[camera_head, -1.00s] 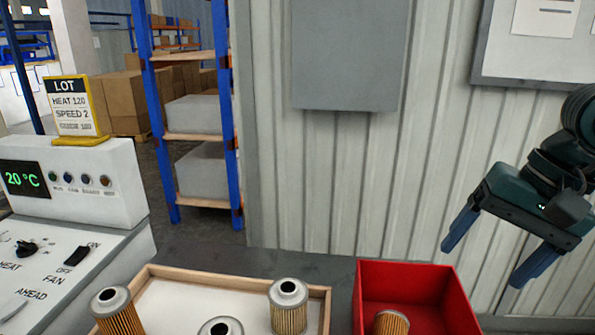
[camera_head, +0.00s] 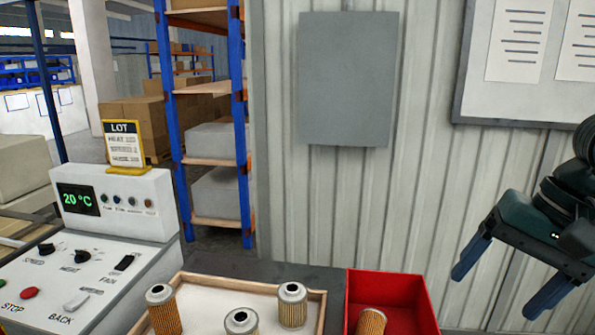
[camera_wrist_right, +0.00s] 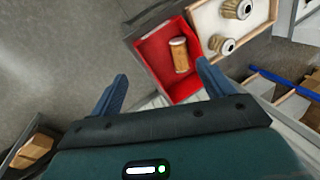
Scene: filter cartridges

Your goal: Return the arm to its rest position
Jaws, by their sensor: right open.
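My right gripper (camera_head: 508,283) is at the right of the head view, raised in front of the wall panels. Its two blue fingers are wide apart with nothing between them. In the right wrist view the open gripper (camera_wrist_right: 160,88) shows from behind, with the red bin (camera_wrist_right: 154,53) beyond its fingertips. The red bin (camera_head: 424,308) stands on the table right of the wooden tray, with one filter cartridge (camera_head: 371,322) inside, also seen in the wrist view (camera_wrist_right: 180,55). My left gripper is not in view.
The wooden tray (camera_head: 205,279) holds several cartridges, including one at its right (camera_head: 292,307). A control panel (camera_head: 88,270) with a 20 °C display and a LOT sign (camera_head: 124,145) stands at the left. Shelving (camera_head: 207,160) is behind.

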